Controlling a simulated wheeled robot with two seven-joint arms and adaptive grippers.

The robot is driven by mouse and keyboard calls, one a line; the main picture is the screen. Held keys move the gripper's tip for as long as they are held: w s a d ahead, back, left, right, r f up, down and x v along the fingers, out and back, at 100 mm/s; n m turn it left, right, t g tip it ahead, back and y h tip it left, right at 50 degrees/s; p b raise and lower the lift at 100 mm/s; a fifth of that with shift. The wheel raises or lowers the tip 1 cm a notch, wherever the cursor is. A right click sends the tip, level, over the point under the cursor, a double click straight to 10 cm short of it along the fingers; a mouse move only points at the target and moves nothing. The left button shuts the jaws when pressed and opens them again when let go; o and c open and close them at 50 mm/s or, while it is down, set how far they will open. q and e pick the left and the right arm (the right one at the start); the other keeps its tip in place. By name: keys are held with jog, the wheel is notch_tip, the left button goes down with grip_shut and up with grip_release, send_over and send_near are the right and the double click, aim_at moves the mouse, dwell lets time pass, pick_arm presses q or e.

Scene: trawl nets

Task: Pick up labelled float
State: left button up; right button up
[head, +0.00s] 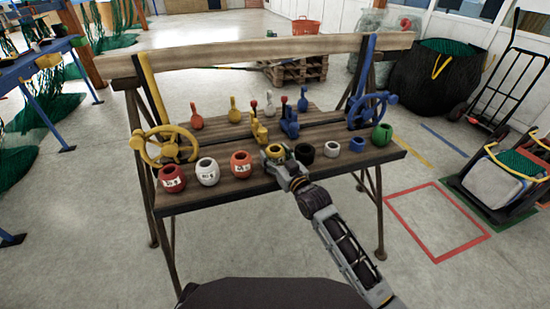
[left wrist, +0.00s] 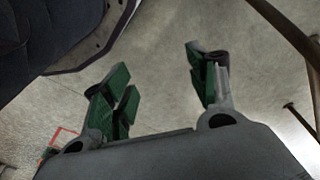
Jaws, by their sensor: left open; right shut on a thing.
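A row of round, open-topped floats stands along the front of the wooden bench. Three carry white labels with dark marks: a dark red float (head: 172,179), a white float (head: 208,172) and an orange-red float (head: 240,164). Right of them is a yellow float (head: 276,148), then a black (head: 305,153), a plain white (head: 332,149), a blue (head: 357,144) and a green float (head: 382,134). My right gripper (head: 275,155) is shut on the yellow float, at bench height; its fingertips partly hide it. My left gripper (left wrist: 165,85) is open and empty above the floor, outside the head view.
The wooden bench (head: 215,148) has a yellow handwheel (head: 165,147) at left and a blue handwheel (head: 371,109) at right. Several bottle-shaped floats and small yellow and blue clamps stand behind the row. A rail runs along the back.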

jog(key=shift+r, duration=0.1)
jog(key=shift+r, duration=0.45)
pick_arm(q)
notch_tip(320, 180, down, 7)
jog(key=a+p, duration=0.1)
jog(key=p, duration=0.1)
jog(key=shift+s+a+t, duration=0.3)
jog(key=shift+s+a, duration=0.05)
pick_arm(e)
notch_tip(320, 180, up, 9)
dwell(0.9)
